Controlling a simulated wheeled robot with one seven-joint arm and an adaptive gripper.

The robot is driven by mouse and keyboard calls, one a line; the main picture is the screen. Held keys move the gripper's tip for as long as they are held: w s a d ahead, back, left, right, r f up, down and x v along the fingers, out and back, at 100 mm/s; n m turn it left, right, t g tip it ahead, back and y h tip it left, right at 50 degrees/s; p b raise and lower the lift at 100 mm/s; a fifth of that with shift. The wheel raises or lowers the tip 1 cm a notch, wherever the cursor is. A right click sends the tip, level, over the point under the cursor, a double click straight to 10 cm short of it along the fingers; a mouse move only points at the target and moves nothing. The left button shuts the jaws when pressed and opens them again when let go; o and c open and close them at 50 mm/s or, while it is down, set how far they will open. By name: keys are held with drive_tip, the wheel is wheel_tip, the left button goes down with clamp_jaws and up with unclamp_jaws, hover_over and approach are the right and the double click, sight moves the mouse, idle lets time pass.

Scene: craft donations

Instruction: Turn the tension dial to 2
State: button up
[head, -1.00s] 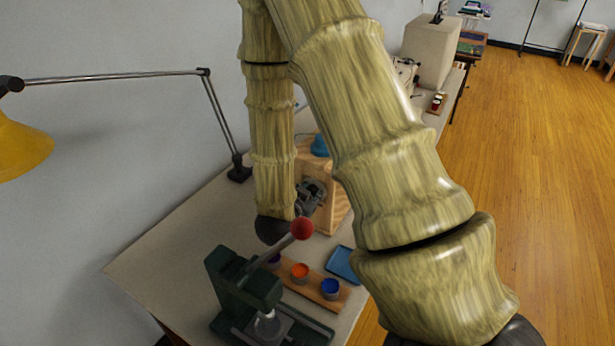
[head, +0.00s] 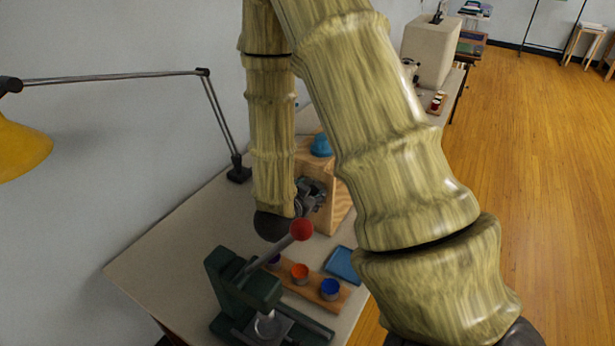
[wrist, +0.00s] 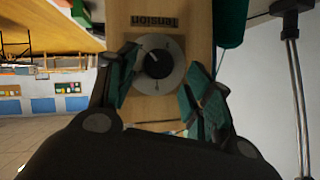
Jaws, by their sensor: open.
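The tension dial shows in the wrist view as a dark round knob (wrist: 157,64) on a pale disc. Its white pointer mark aims to the upper left in that view; the scale marks are too small to read. A "Tension" label (wrist: 153,21) appears upside down above it on a wooden panel (wrist: 118,20). My gripper (wrist: 163,60) is open, with one green-padded finger on each side of the dial. I cannot tell whether either finger touches it. In the head view my gripper (head: 312,196) is in front of the wooden box (head: 338,208); the dial is hidden there.
A blue dome (head: 321,146) tops the box. A dark green press (head: 240,290) with a red-balled lever (head: 301,230) stands nearby. A wooden rack (head: 313,279) of paint pots and a blue tray (head: 343,264) are close. A lamp (head: 220,120) stands behind; the table's left is clear.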

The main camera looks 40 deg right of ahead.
drive_tip(key=shift+r, duration=4.3)
